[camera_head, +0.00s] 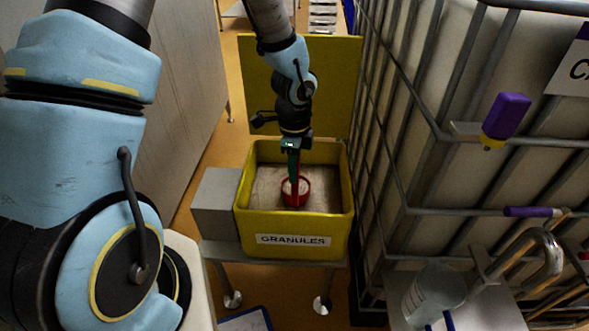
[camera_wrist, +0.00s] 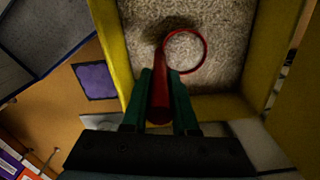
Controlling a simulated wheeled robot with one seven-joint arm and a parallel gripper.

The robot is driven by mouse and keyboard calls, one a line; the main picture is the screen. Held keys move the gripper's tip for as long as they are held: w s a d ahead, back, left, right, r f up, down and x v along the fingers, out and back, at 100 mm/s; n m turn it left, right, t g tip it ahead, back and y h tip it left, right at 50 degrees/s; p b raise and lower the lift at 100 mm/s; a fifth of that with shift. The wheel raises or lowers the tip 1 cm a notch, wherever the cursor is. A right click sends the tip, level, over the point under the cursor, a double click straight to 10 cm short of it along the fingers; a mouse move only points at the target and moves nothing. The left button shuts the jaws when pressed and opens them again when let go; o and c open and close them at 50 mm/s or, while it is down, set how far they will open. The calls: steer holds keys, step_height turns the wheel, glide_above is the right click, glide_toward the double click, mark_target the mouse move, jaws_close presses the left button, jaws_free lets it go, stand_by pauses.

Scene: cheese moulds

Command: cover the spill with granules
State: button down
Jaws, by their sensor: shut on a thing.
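A yellow bin (camera_head: 245,222) labelled GRANULES stands with its lid (camera_head: 335,85) open behind it. Pale granules (camera_head: 268,180) fill its inside; they also show in the wrist view (camera_wrist: 225,30). My gripper (camera_head: 293,170) points down into the bin and is shut on the handle of a red scoop (camera_head: 296,201). In the wrist view the green fingers of my gripper (camera_wrist: 160,88) clasp the red handle (camera_wrist: 159,105), and the round scoop rim (camera_wrist: 204,50) lies ahead of them. The scoop is at the granules, and granules show inside its rim.
The bin rests on a metal stand (camera_head: 325,303) beside a grey box (camera_head: 213,190). A caged white tank (camera_head: 450,90) stands close on the right, with a purple-and-yellow object (camera_head: 505,118) on its frame. A pale wall-like panel (camera_head: 165,110) is at the left.

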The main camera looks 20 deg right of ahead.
steer(key=shift+r, duration=0.1)
step_height(320, 180, up, 15)
steer(key=p, duration=1.4)
